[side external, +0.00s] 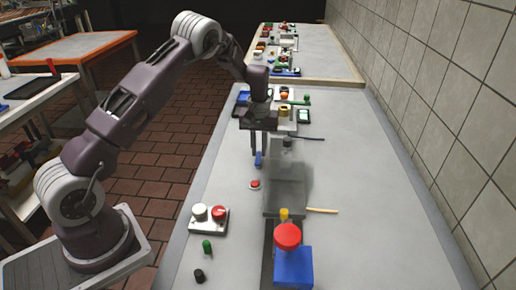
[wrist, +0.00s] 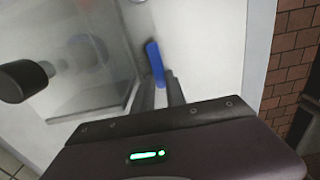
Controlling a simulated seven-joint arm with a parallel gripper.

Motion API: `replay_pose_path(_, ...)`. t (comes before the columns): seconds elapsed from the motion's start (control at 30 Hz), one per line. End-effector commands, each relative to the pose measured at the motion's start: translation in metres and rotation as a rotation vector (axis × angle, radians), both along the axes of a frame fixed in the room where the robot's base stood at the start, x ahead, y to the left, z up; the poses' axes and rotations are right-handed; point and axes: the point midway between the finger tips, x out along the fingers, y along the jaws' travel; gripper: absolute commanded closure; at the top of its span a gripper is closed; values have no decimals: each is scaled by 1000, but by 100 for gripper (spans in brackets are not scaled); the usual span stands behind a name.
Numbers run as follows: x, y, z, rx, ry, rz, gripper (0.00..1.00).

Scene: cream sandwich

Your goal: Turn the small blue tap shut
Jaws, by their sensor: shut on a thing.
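The small blue tap (side external: 258,159) shows as a blue lever near the table's left edge. In the wrist view it is an upright blue bar (wrist: 155,64) at the ends of my fingers. My gripper (side external: 259,153) points down over the table, with its fingertips on either side of the blue lever. In the wrist view my gripper (wrist: 166,92) is shut on the lever. The tap's body and base are hidden or too small to make out.
A clear panel or box (wrist: 85,62) stands close beside the lever, with a black knob (wrist: 25,80). A red button (side external: 255,184) sits just nearer. A white box with two knobs (side external: 208,219) and a blue block with a red top (side external: 293,267) stand nearer.

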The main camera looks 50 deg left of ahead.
Motion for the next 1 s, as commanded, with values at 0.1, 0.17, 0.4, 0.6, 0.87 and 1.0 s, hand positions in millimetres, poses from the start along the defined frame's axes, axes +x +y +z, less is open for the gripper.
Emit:
replay_pose_path(0.1,1,-1,1,-1,-1,-8,100)
replay_pose_path(0.17,1,-1,1,-2,-1,-9,100)
replay_pose_path(0.4,0,-1,0,-2,-1,-8,82)
replay_pose_path(0.6,1,-1,0,-1,-1,-7,62)
replay_pose_path(0.87,-2,1,0,0,0,66,62)
replay_pose_path(1.0,-16,9,0,2,2,433,62)
